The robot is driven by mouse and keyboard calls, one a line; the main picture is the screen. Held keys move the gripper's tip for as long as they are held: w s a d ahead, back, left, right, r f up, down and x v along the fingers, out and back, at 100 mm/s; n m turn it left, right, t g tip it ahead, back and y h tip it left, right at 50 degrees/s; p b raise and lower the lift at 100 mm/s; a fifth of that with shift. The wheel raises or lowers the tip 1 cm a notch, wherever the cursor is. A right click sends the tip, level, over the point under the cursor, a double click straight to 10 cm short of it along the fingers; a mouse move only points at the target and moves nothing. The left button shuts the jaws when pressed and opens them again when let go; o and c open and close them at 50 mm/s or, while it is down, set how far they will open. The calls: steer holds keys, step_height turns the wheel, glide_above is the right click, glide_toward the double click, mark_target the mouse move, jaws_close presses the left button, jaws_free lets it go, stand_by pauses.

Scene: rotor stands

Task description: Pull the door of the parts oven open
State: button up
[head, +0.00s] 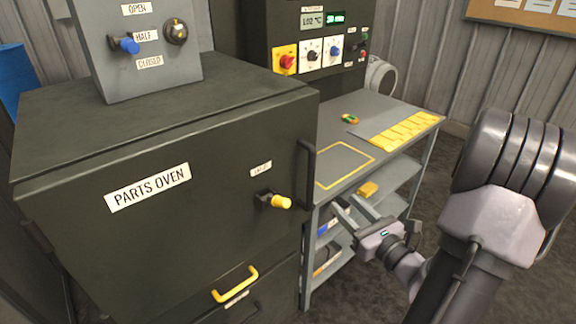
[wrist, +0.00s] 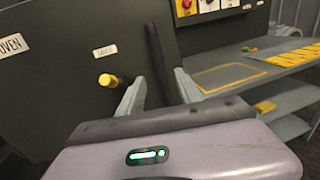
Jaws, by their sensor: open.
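The parts oven (head: 90,130) is a dark box with a white "PARTS OVEN" label. Its front door (head: 190,222) looks shut. A black vertical bar handle (head: 306,170) runs along the door's right edge. A latch lever with a yellow tip (head: 280,202) sticks out left of it, under a small label. My gripper (head: 343,203) is open and empty, right of the handle's lower end, apart from it in the head view. In the wrist view the handle (wrist: 157,65) shows between my open fingers (wrist: 160,80), with the yellow lever (wrist: 107,80) left of them.
A grey bench (head: 385,118) with shelves stands right of the oven, close behind my gripper. A yellow drawer handle (head: 235,285) is below the door. A grey control box (head: 140,50) with a blue lever sits on top. Floor shows at the lower right.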

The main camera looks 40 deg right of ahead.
mark_target(313, 174)
steer(key=w, duration=0.5)
steer(key=w+d+b, duration=0.1)
steer(key=w, duration=1)
steer(key=shift+d+b, duration=0.4)
steer(key=shift+c, duration=0.3)
jaws_close()
